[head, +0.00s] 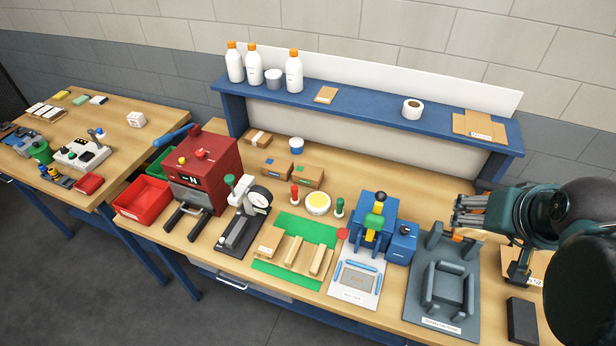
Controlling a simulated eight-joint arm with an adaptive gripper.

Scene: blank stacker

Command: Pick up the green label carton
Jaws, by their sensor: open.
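A small brown carton with a green label (307,177) lies on the workbench, below the blue shelf and behind the red and green stamps. A similar carton with a blue label (274,168) sits just left of it. My gripper (460,213) is at the right of the picture, above the back of the dark grey fixture. It is open, and its grey fingers point left. It is well to the right of the green label carton, with the blue press between them. Part of my gripper is hidden by my dark arm.
A gauge device (259,197) and red machine (206,165) are to the left. The blue shelf (360,105) overhangs behind. Bare bench lies right of the carton.

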